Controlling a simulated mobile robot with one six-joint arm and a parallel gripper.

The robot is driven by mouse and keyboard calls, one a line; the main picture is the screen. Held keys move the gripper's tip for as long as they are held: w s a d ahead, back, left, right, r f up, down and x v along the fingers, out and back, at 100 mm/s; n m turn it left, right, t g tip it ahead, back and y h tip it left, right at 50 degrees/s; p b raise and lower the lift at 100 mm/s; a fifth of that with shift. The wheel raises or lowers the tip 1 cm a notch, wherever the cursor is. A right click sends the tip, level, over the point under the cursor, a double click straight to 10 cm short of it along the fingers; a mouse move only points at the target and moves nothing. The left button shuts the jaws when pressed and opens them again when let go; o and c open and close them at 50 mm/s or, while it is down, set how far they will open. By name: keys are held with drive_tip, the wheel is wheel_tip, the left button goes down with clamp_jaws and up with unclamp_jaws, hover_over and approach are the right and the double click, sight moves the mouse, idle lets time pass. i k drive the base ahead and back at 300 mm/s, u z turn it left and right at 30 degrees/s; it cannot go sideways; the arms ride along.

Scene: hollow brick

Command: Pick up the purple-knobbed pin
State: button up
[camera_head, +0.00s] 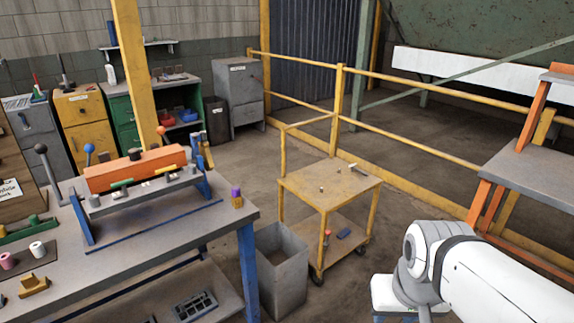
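A small item with a purple top and a yellowish lower part (237,198) stands upright near the right end of the blue-legged workbench (240,216). It looks like the purple-knobbed pin, but it is too small to tell whether it sits in a holder. Nothing touches it from above. My white arm shows at the lower right, well to the right of the bench and apart from the pin. My gripper's fingers are not visible.
An orange block fixture (135,168) stands on the bench left of the pin. A grey bin (283,268) stands by the bench's right end. A yellow cart (330,184) stands beyond it. An orange-framed shelf (530,172) is at right. Floor behind the cart is clear.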

sight(236, 190)
drive_tip(key=z, duration=0.2)
drive_tip(key=i, duration=1.35)
drive_tip(key=u, duration=0.6)
drive_tip(key=i, duration=0.8)
drive_tip(key=u, duration=0.5)
drive_tip(key=k, duration=0.95)
drive_tip(key=u, duration=0.2)
drive_tip(key=i, duration=0.9)
drive_tip(key=z, duration=0.1)
